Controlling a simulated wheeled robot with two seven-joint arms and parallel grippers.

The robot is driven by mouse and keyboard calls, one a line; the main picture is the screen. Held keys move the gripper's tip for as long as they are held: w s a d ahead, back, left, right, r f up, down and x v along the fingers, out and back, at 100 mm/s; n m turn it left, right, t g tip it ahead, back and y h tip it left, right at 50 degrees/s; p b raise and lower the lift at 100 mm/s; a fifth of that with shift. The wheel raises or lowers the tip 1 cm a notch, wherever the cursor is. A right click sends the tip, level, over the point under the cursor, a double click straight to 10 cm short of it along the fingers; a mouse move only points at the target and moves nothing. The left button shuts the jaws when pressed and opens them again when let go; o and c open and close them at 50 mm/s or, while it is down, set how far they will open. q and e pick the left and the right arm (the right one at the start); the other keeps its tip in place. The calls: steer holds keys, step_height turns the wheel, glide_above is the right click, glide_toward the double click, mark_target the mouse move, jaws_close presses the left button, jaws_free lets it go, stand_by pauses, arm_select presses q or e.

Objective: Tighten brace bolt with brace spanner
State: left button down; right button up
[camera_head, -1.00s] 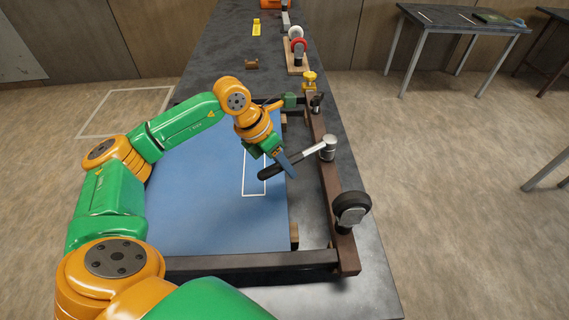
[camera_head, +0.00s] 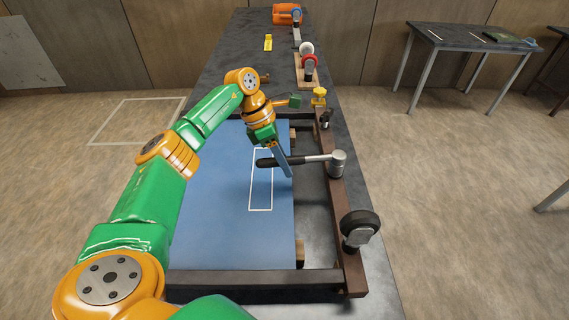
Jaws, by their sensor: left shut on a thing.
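The brace spanner (camera_head: 315,158) has a black handle (camera_head: 268,162) and a silver shaft. Its round silver head (camera_head: 338,163) stands upright over the dark brown steel beam (camera_head: 338,195). The handle points left, nearly level across the picture. My left gripper (camera_head: 284,162) is shut on the handle, its long grey finger angled down across it. The brace bolt cannot be seen; the spanner head covers that spot on the beam. My right gripper is out of view.
A blue panel (camera_head: 222,220) lies inside the frame. Farther back are a wooden rack with wheels (camera_head: 308,70) and a yellow item (camera_head: 268,42).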

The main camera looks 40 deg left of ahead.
arm_select(q)
steer(key=shift+r, duration=0.2)
step_height(320, 180, up, 4)
steer(key=p, duration=0.4)
steer(key=shift+f, duration=0.1)
stand_by(0.3)
stand_by(0.4)
